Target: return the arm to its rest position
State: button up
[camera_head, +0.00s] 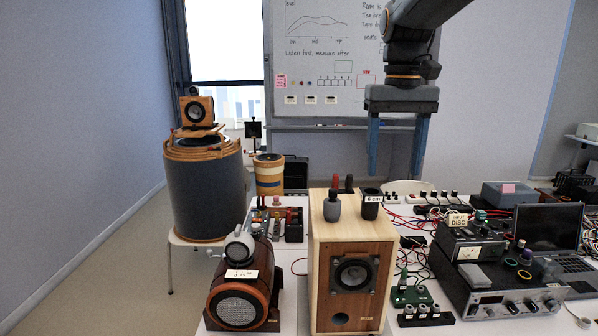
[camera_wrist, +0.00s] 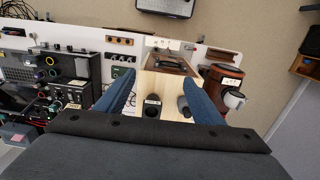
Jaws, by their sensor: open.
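My gripper (camera_head: 396,148) hangs from my dark arm at the upper right of the head view. Its two blue fingers point down and stand wide apart, with nothing between them. In the wrist view my gripper (camera_wrist: 158,100) also shows open, its fingers on either side of the wooden speaker box (camera_wrist: 172,84) below. In the head view the fingers are above the level of the wooden speaker box (camera_head: 353,229), and I see no contact with anything.
A grey knob-shaped piece (camera_head: 332,206) and a black cup labelled 6 cm (camera_head: 370,203) stand on the box. A brown cylindrical speaker (camera_head: 240,297) is left of it, electronics (camera_head: 490,275) and a laptop (camera_head: 548,228) right. A whiteboard (camera_head: 340,60) is behind.

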jog(key=s+f+b, duration=0.2)
jog(key=s+f, duration=0.2)
jog(key=f, duration=0.7)
jog(key=s+f+t+b, duration=0.1)
jog(key=s+f+b, duration=0.2)
jog(key=f, duration=0.9)
jog(key=s+f+b, duration=0.2)
jog(key=s+f, duration=0.4)
jog(key=f, duration=0.5)
jog(key=shift+s+d+f+t+b, duration=0.2)
jog(key=shift+f+t+b, duration=0.1)
jog(key=shift+f+b, duration=0.1)
